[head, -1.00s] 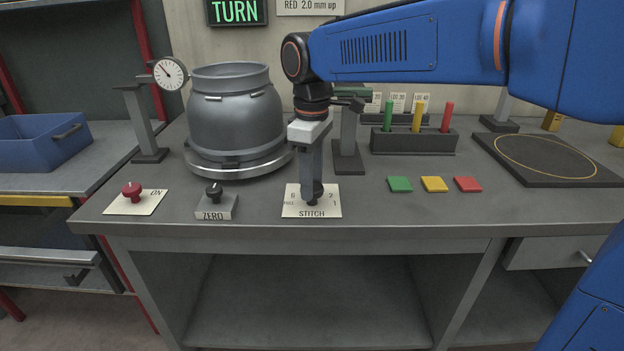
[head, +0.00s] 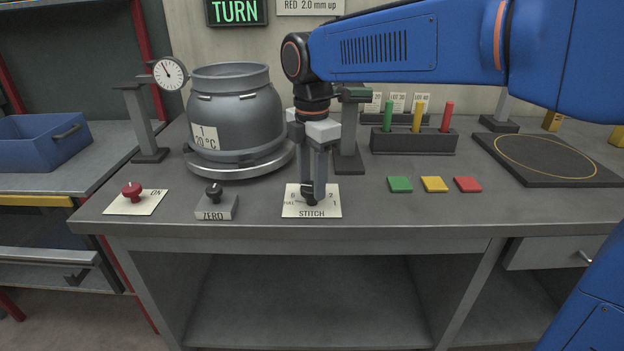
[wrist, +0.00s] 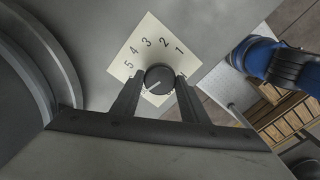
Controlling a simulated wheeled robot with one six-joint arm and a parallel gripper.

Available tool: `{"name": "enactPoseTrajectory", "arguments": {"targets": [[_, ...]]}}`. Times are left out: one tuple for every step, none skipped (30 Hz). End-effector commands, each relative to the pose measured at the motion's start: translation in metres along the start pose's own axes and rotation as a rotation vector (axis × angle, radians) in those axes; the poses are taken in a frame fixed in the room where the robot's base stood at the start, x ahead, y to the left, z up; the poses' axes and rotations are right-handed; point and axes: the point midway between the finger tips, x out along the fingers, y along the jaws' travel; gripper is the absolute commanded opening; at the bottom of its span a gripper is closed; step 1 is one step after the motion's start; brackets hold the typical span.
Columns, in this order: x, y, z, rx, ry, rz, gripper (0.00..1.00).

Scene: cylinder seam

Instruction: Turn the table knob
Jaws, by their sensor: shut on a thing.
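The dark round knob (wrist: 159,77) sits on a white plate marked STITCH (head: 312,213) at the table's front edge. In the wrist view the plate carries numbers 1 to 5 in an arc, and its lower part is partly hidden. A pale mark on the knob points to the lower left. My gripper (head: 312,194) points straight down and is shut on this knob, one finger on each side in the wrist view (wrist: 160,88). A grey cylinder (head: 238,112) stands on a round turntable (head: 240,171), with a label reading 1, 20 °C facing front left.
Left of my gripper are a ZERO knob (head: 214,191) and a red ON knob (head: 132,191). A dial gauge (head: 169,73) touches or nears the cylinder. To the right lie green (head: 400,184), yellow (head: 434,184) and red (head: 467,184) tiles. A lit sign reads TURN (head: 236,11).

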Motion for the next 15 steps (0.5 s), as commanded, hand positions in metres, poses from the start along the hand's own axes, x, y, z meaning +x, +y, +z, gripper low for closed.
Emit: {"name": "enactPoseTrajectory", "arguments": {"targets": [[0.0007,-0.0002,0.0000,-0.032,0.000,-0.002,0.18],[0.0007,-0.0002,0.0000,-0.050,0.000,-0.002,0.18],[0.0007,-0.0002,0.0000,-0.075,0.000,-0.002,0.18],[0.0007,-0.0002,0.0000,-0.092,0.000,-0.002,0.18],[0.0007,-0.0002,0.0000,-0.107,0.000,-0.002,0.18],[0.0007,-0.0002,0.0000,-0.127,0.000,-0.002,0.18],[0.0007,-0.0002,0.0000,-0.140,0.000,-0.002,0.18],[0.0007,-0.0002,0.0000,-0.152,0.000,-0.002,0.18],[0.0007,-0.0002,0.0000,-0.166,0.000,-0.002,0.18],[0.0007,-0.0002,0.0000,-0.176,0.000,-0.002,0.18],[0.0007,-0.0002,0.0000,-0.185,0.000,-0.002,0.18],[0.0007,-0.0002,0.0000,-0.194,0.000,-0.002,0.18],[0.0007,-0.0002,0.0000,-0.200,0.000,-0.002,0.18],[0.0007,-0.0002,0.0000,-0.206,0.000,-0.002,0.18],[0.0007,-0.0002,0.0000,-0.212,0.000,-0.002,0.18]]}}
